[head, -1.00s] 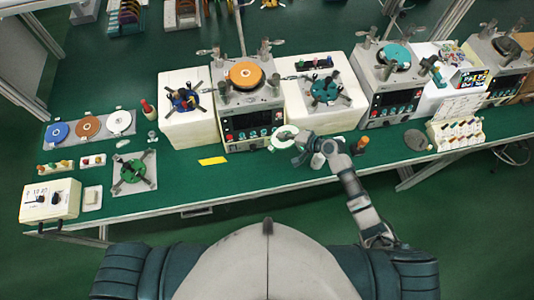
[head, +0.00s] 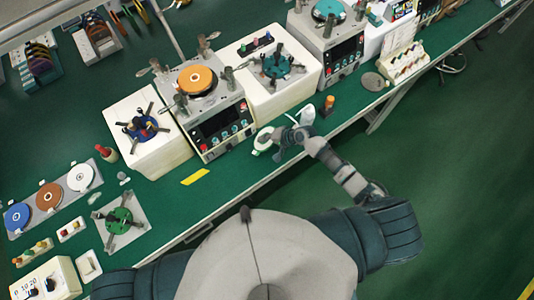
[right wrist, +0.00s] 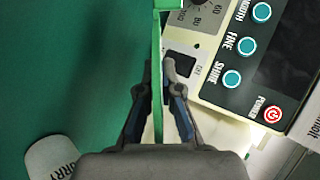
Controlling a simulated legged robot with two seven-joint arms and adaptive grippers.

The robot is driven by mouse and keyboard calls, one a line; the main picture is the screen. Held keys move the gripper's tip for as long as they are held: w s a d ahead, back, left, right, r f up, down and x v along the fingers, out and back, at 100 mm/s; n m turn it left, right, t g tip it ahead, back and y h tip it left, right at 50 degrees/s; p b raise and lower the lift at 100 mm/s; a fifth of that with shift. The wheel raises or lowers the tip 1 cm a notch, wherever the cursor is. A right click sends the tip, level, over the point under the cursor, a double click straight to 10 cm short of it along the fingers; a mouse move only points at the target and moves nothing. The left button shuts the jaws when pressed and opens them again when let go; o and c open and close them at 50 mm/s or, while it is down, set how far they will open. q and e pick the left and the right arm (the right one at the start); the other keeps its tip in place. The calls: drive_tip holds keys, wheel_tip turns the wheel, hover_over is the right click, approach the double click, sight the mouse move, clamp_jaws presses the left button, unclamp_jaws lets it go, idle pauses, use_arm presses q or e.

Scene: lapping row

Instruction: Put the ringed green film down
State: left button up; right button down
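The green film with a pale ring (head: 262,141) is at my right gripper (head: 274,136), in front of the machine with the orange disc. In the right wrist view the film (right wrist: 157,55) is seen edge-on as a thin green strip between my right fingertips (right wrist: 157,72). The fingers look closed on it. The head view does not show clearly whether the film touches the bench. My left gripper is not in view.
The machine with the orange disc (head: 196,80) stands behind my right gripper. A white bottle (head: 306,115) and an orange-topped bottle (head: 328,103) stand to the right. A yellow strip (head: 195,176) lies on the green bench, with bare surface around it.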

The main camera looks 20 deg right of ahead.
sight(262, 146)
drive_tip(key=f+b, duration=0.2)
drive_tip(key=f, duration=0.1)
drive_tip(key=f+b, duration=0.1)
drive_tip(key=shift+a+f, duration=0.3)
drive_tip(key=shift+a, duration=0.05)
drive_tip(key=shift+a+f+b, duration=0.15)
drive_tip(key=shift+f+b, duration=0.15)
drive_tip(key=shift+b, duration=0.1)
drive_tip(key=shift+a+f, duration=0.1)
drive_tip(key=shift+f, duration=0.1)
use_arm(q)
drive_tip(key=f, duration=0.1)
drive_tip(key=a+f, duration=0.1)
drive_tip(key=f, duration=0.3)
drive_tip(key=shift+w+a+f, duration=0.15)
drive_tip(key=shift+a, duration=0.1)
